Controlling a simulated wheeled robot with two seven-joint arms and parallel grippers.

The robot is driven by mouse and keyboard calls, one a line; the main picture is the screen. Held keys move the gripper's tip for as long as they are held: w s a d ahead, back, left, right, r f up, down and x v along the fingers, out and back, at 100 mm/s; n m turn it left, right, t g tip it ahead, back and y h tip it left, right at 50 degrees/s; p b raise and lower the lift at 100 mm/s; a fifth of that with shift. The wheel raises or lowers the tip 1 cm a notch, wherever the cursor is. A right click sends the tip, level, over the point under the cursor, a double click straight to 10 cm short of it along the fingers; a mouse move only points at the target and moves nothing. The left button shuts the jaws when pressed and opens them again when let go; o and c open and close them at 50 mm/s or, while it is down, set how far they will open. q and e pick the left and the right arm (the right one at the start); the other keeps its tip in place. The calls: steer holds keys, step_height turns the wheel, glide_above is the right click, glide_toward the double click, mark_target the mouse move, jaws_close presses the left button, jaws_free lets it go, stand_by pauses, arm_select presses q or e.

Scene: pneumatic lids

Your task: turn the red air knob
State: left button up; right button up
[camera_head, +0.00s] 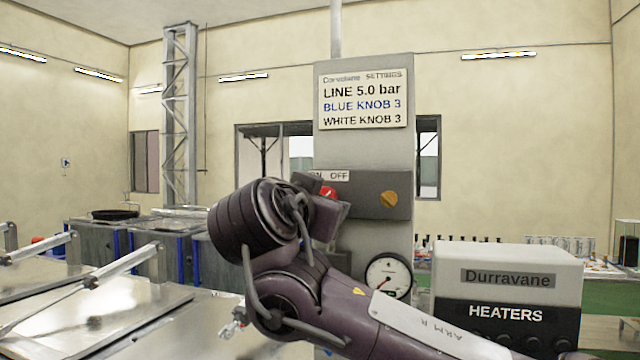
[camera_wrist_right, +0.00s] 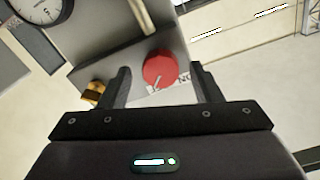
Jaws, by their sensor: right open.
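The red air knob (camera_head: 328,192) is on the dark panel of a grey column, by the ON/OFF label (camera_head: 330,175). My right gripper hides part of it in the head view. In the right wrist view the red knob (camera_wrist_right: 160,68) is round with a short light mark and appears between the two fingertips. My right gripper (camera_wrist_right: 163,78) is open, one finger to each side of the knob; I cannot tell whether they touch it. In the head view my right gripper (camera_head: 330,208) is in front of the panel. My left gripper is not in view.
An orange knob (camera_head: 389,199) is on the same panel, close to one finger in the wrist view. A gauge (camera_head: 388,277) is below. A settings sign (camera_head: 363,99) is above. A heater box (camera_head: 508,290) stands right; metal lids (camera_head: 110,310) lie left.

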steer(key=shift+w, duration=0.4)
steer(key=shift+c, duration=0.5)
